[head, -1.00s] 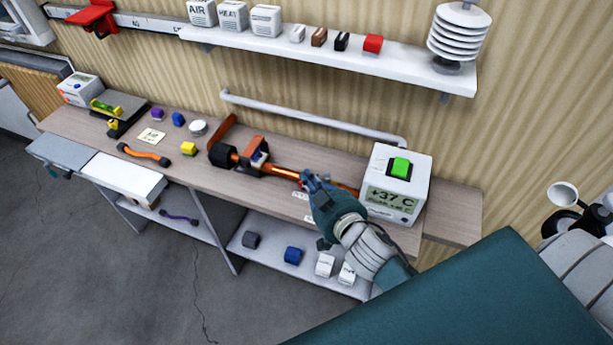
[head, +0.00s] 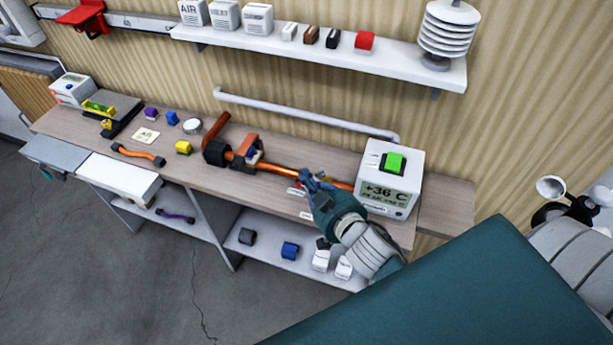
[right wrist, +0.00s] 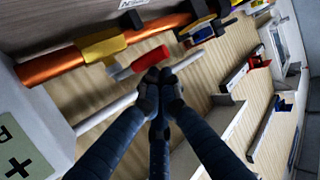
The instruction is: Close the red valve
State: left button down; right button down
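The red valve (right wrist: 142,62) shows in the right wrist view as a short red handle beside the orange pipe (right wrist: 55,66). In the head view only a small red bit of the valve (head: 299,185) shows by the fingertips; the rest is hidden. My right gripper (head: 308,179) is over the table beside the pipe (head: 279,169). In the right wrist view my right gripper's fingertips (right wrist: 159,77) are together, right at the red handle's near side. The fingers look shut with nothing between them; whether they touch the handle is unclear. My left gripper is not in view.
A white box with a green button (head: 394,162) and a display stands right of my right gripper. A clamp (head: 247,147) sits on the pipe to the left. A white rail (head: 305,116) runs along the wall behind. Several small blocks lie on the left tabletop.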

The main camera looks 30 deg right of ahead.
jog(key=shift+s+d+f+p, duration=0.15)
jog(key=shift+s+d+p, duration=0.2)
jog(key=shift+s+p, duration=0.15)
jog(key=shift+s+d+f+p, duration=0.15)
jog(key=shift+s+d+p, duration=0.2)
jog(key=shift+s+p, duration=0.15)
dwell(2.8)
